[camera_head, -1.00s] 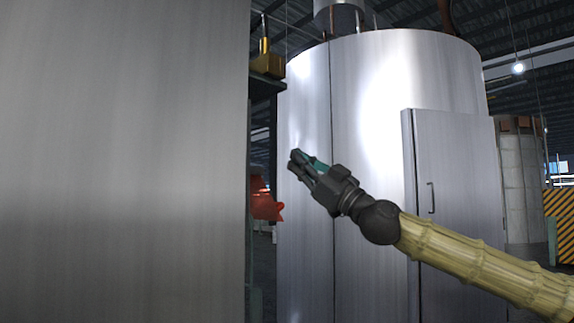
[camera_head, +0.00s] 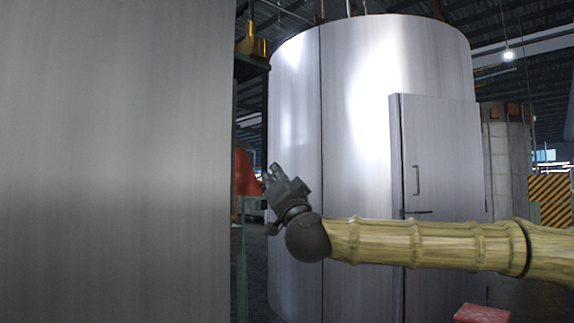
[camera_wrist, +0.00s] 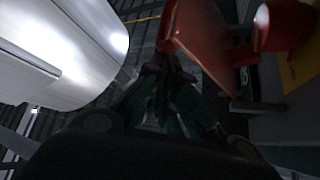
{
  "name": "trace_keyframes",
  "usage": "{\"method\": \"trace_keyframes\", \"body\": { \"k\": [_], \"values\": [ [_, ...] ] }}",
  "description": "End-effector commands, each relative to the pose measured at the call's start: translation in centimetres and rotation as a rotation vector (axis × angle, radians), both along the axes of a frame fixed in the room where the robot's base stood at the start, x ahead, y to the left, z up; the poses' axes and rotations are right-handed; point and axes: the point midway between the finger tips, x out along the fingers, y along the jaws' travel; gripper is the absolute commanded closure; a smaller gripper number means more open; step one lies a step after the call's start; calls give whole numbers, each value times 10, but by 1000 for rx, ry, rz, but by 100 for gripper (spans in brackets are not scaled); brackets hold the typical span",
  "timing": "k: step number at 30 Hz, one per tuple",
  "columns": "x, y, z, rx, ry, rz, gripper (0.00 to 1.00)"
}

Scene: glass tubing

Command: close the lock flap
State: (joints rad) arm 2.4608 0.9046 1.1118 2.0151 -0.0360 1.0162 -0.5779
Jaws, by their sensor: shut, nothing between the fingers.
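A red part (camera_head: 245,174) shows beside the edge of the large grey panel in the head view; it may be the lock flap, but I cannot tell for sure. In the wrist view it is a red plate (camera_wrist: 207,38) slanting down from the top. My gripper (camera_head: 271,172) is shut and empty, pointing up and left just right of the red part. In the wrist view my gripper's fingertips (camera_wrist: 160,64) are close to the lower left edge of the red plate. I cannot tell whether they touch. Part of the red part is hidden behind the panel.
The large grey panel (camera_head: 110,160) fills the left of the head view. A tall metal cylinder (camera_head: 350,130) with a handled door (camera_head: 440,160) stands behind my arm. A red block (camera_head: 482,314) is at the bottom. A red cylinder (camera_wrist: 283,25) adjoins the plate's right.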

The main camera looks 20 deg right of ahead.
Motion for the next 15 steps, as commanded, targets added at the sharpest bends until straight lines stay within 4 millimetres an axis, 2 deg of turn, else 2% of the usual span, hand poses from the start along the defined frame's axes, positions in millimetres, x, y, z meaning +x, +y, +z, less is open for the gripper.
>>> {"method": "trace_keyframes", "body": {
  "k": [15],
  "values": [
    [-17, 17, -26, 365, 169, -16, 100]
  ]
}}
